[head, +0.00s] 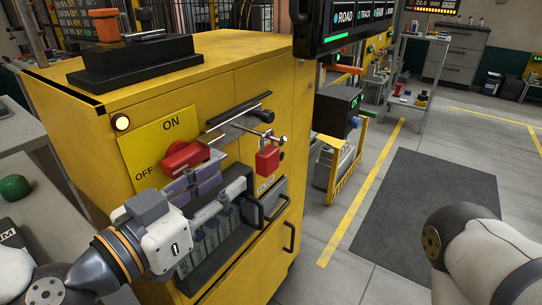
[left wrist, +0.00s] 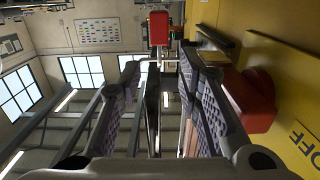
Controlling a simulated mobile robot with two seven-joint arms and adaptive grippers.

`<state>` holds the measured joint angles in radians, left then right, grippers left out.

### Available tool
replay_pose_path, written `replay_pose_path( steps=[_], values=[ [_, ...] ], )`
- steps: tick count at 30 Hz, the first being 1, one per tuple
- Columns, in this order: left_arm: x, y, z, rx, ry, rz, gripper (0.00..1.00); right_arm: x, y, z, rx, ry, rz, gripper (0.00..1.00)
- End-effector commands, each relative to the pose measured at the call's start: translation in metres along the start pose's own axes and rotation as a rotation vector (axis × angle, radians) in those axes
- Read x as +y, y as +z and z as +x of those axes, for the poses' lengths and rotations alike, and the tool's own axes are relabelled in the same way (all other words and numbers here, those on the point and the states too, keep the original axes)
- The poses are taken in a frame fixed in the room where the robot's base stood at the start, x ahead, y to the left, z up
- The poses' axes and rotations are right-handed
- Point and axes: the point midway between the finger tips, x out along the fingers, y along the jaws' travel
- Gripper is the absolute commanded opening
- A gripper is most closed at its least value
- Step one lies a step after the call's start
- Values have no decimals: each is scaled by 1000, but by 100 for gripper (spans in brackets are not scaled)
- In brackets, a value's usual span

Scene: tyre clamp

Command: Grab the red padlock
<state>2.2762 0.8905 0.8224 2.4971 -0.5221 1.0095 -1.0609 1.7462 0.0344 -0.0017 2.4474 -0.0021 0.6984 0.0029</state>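The red padlock (head: 267,158) hangs upright from a metal bar on the front of the yellow cabinet. In the left wrist view the padlock (left wrist: 158,28) is at the top, ahead of the fingertips and roughly in line with the gap between them. My left gripper (head: 228,184) is in front of the cabinet, to the left of the padlock and slightly lower. Its two fingers stand apart with nothing between them in the left wrist view (left wrist: 160,66). My right gripper is out of view; only part of my right arm shows at the lower right.
A red rotary switch (head: 184,158) on a yellow ON/OFF plate (head: 150,140) is close beside the left gripper. A dark handle bar (head: 250,106) and black door handles (head: 289,238) stick out from the cabinet. Open floor with a dark mat (head: 425,210) lies right.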

Motion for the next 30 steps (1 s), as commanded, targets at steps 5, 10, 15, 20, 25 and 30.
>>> replay_pose_path(
  steps=[5, 10, 15, 20, 25, 30],
  values=[
    [0, 10, 38, -11, 1, -6, 32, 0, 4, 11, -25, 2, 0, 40],
    [0, 10, 60, -11, 1, -7, 32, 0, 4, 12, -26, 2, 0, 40],
    [1, 12, 93, -11, 2, -6, 32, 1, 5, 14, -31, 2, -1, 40],
    [0, 10, 102, -9, 1, -7, 32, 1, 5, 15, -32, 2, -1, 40],
    [0, 10, 101, -9, 1, -6, 23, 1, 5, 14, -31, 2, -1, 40],
    [0, 10, 101, -10, 1, -6, 0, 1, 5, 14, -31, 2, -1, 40]
  ],
)
